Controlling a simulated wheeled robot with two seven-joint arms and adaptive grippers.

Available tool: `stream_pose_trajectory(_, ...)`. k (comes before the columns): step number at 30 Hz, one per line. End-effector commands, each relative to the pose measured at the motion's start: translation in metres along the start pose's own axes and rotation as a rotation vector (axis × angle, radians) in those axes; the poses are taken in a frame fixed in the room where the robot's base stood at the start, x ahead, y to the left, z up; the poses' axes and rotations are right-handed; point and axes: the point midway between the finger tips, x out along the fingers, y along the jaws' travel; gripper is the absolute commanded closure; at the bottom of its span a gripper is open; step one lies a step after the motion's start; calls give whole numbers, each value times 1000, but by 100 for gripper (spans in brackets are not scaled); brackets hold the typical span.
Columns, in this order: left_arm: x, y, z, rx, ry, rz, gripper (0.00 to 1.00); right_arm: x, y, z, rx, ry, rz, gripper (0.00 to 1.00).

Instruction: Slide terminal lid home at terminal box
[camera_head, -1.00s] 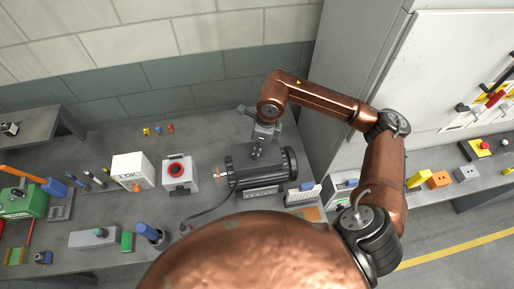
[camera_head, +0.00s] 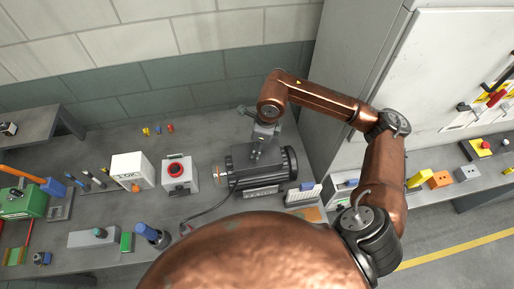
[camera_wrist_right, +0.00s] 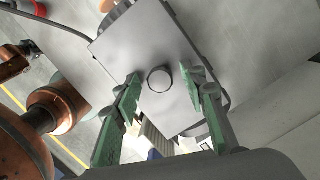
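The black finned pump motor (camera_head: 262,168) lies on the bench in the head view, with my right gripper (camera_head: 262,135) pointing down at its top. In the right wrist view, a flat grey rectangular lid (camera_wrist_right: 126,42) with a round knob (camera_wrist_right: 160,79) fills the middle. My right gripper also shows there (camera_wrist_right: 163,74), its two green fingers standing apart on either side of the knob, with visible gaps to it. Whether the fingertips touch the lid's surface is unclear. The terminal box under the lid is hidden. My left gripper is not in view.
A grey box with a red button (camera_head: 176,170) and a white box (camera_head: 132,170) stand left of the motor. A cable runs from its left end. A white slotted holder (camera_head: 300,195) is close on the right. A tall grey cabinet (camera_head: 350,60) stands behind my right arm.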

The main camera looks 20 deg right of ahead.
Motion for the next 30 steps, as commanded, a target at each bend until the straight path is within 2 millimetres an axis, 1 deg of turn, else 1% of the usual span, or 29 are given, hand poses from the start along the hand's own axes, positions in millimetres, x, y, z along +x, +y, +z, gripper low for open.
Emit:
stream_pose_trajectory(7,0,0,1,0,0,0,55,0,0,0,0,1,1,59)
stream_pose_trajectory(10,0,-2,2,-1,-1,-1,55,-4,0,0,0,0,-1,59)
stream_pose_trajectory(14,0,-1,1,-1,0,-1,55,-21,-1,0,0,-1,-3,59)
stream_pose_trajectory(21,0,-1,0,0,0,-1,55,-59,-1,0,0,-1,-4,59)
stream_pose_trajectory(25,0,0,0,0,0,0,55,-71,-1,0,0,0,-2,59)
stream_pose_trajectory(30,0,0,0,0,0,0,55,-75,0,0,0,0,0,59)
